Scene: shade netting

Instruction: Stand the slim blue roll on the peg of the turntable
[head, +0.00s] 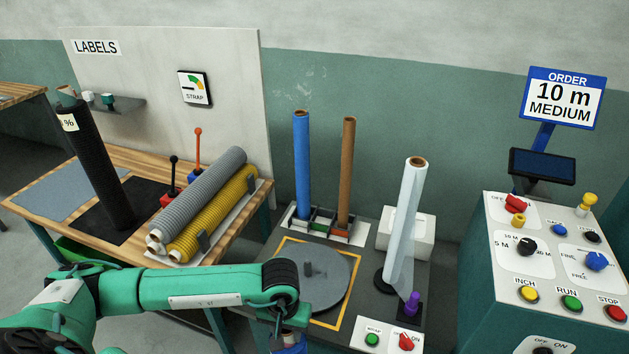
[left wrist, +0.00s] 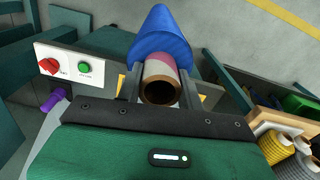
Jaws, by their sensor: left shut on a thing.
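My left gripper (head: 290,335) is low in the head view, in front of the turntable (head: 328,290), with its fingers mostly hidden by the wrist. In the left wrist view the gripper (left wrist: 158,85) is shut on a blue roll (left wrist: 160,38), near its open brown-cored end (left wrist: 159,90). A pale and pink band shows beside that core. A bit of this blue roll (head: 285,349) shows at the head view's bottom edge. The turntable is a grey disc inside a yellow square; a small peg (head: 308,268) shows on it. My right gripper is not seen.
Another blue roll (head: 302,165) and a brown roll (head: 346,170) stand in a rack behind the turntable. A clear film roll (head: 405,225) stands to its right. A control console (head: 550,270) is farther right. The wooden bench (head: 40,205) with grey and yellow rolls is left.

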